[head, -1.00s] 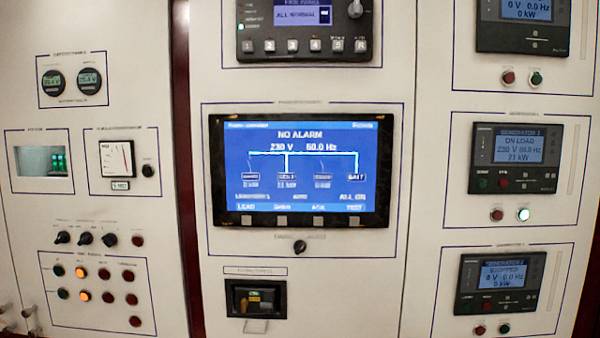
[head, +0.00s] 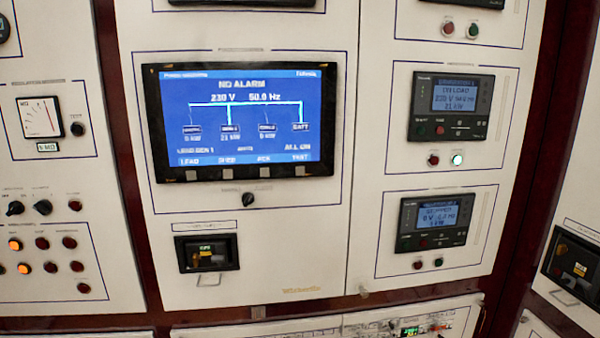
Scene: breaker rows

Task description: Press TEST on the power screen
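The power screen (head: 240,121) is a blue display in a black frame on the white panel, left of centre in the head view. It reads NO ALARM, 230 V and 50.0 Hz above a line diagram. A row of grey buttons runs along its lower frame. The TEST label is at the lower right of the display, with the rightmost grey button (head: 303,171) below it. My gripper does not show in the head view.
A black knob (head: 248,199) is under the screen, with a black breaker unit (head: 207,252) lower left. Two generator controllers, one upper (head: 451,107) and one lower (head: 433,219), are to the right. Indicator lamps and a round-knob row are at the left.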

